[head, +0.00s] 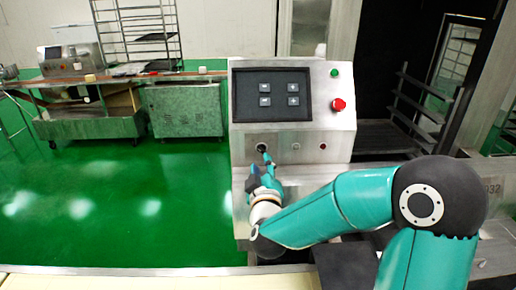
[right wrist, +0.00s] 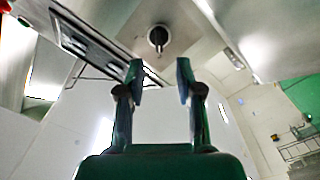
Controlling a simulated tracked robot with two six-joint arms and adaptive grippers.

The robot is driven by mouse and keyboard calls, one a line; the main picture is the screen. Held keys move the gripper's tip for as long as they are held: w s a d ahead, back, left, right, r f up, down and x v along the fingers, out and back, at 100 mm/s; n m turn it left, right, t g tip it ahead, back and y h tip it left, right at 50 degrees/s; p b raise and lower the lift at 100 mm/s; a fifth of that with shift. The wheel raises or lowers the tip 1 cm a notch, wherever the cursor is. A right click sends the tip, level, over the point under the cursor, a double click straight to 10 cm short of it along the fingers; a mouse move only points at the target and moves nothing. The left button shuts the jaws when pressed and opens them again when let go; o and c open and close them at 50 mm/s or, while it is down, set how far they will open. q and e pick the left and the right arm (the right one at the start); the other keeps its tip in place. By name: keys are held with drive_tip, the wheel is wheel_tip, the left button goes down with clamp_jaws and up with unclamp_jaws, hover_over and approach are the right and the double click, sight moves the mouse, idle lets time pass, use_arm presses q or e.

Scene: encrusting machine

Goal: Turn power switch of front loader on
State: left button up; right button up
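The front loader's control panel (head: 240,140) is a steel box with a dark screen (head: 271,95). Its power switch (head: 261,148) is a dark round knob low on the left of the panel, partly covered by my gripper in the head view. In the right wrist view the switch (right wrist: 158,38) shows clear, ahead of the fingers. My right gripper (head: 265,155) is at the switch in the head view. In the right wrist view my right gripper (right wrist: 160,75) is open, its fingertips apart with nothing between them. I cannot tell if it touches the switch. My left gripper is not in view.
A red emergency button (head: 338,104) and a green button (head: 334,72) are on the panel's right side. Small buttons sit right of the switch. A dark rack (head: 415,110) stands at the right. Green floor (head: 130,200) is free at the left.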

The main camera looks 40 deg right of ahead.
sight(260, 151)
drive_tip(key=shift+p+x, duration=0.55)
drive_tip(key=shift+x, duration=2.65)
